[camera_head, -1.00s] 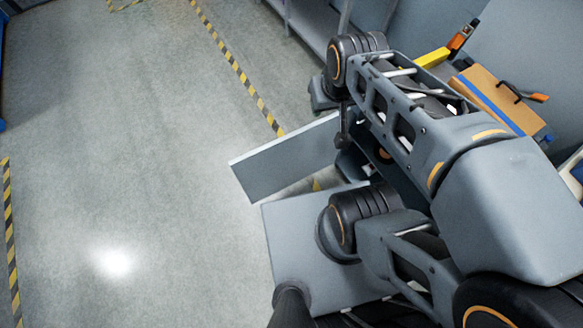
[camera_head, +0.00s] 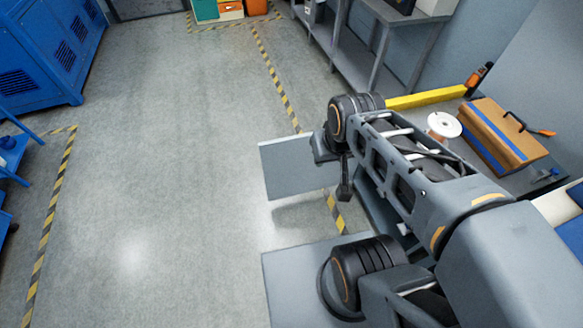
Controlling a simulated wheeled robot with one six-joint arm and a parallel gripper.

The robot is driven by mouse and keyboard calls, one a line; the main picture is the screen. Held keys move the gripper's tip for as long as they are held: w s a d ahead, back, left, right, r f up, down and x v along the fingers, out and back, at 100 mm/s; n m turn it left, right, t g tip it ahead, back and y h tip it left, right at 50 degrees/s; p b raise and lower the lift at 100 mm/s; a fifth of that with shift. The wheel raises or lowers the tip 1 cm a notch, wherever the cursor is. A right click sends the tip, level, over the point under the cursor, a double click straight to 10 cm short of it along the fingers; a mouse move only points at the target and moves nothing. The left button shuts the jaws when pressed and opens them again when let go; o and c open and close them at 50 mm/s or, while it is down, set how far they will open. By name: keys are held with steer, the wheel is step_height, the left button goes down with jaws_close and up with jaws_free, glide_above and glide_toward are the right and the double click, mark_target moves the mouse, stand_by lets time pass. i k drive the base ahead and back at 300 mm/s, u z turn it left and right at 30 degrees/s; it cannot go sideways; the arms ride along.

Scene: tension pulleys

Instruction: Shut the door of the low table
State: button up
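The low table (camera_head: 545,175) stands at the right, and its top carries several things. A flat grey panel (camera_head: 292,168), which looks like its door, juts out to the left over the floor, so the door stands open. Its right end and hinge are hidden behind my arm. My arm runs from the lower right up to a dark joint close to the panel's right end. A small dark part hangs below that joint, just right of the panel; I cannot tell whether it touches. My gripper's fingers cannot be made out, and nothing held is visible.
On the table are a wooden toolbox (camera_head: 495,130), a white spool (camera_head: 444,125) and a yellow bar (camera_head: 425,98). A grey shelf rack (camera_head: 385,60) stands behind. Blue machines (camera_head: 45,50) are at far left. The floor (camera_head: 160,180) left of the panel is clear.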

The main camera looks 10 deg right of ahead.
mark_target(289, 166)
steer(key=u, duration=1.25)
steer(key=i, duration=3.6)
steer(key=z, duration=4.55)
steer(key=i, duration=0.6)
steer(key=u, duration=1.45)
